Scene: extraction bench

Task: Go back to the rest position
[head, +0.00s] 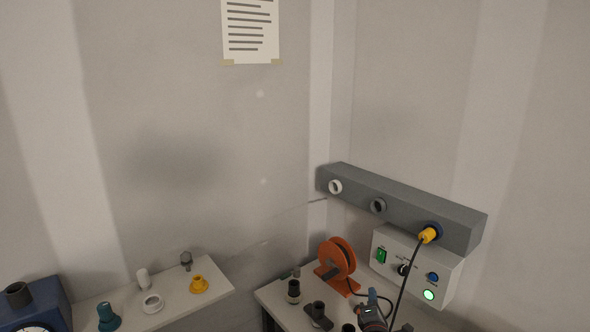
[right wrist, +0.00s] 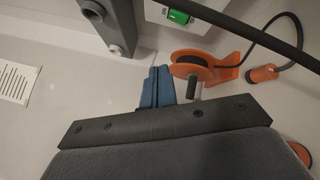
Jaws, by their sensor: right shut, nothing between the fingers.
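My right gripper (head: 372,297) is at the bottom edge of the head view, in front of the bench on the right. Its blue fingers (right wrist: 157,88) are shut together in the right wrist view, with nothing between them. The orange cable reel (head: 337,258) stands behind and to the left of it in the head view. The reel shows just right of the fingertips in the right wrist view (right wrist: 192,68); whether they touch cannot be told. My left gripper is not in view.
A grey rail (head: 400,205) with round ports is on the wall, a yellow plug (head: 428,235) in one. A control box (head: 415,262) with a lit green button sits below. A left shelf (head: 215,290) carries several fittings. Dark fittings stand on the bench (head: 270,294). A black cable hangs near my gripper.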

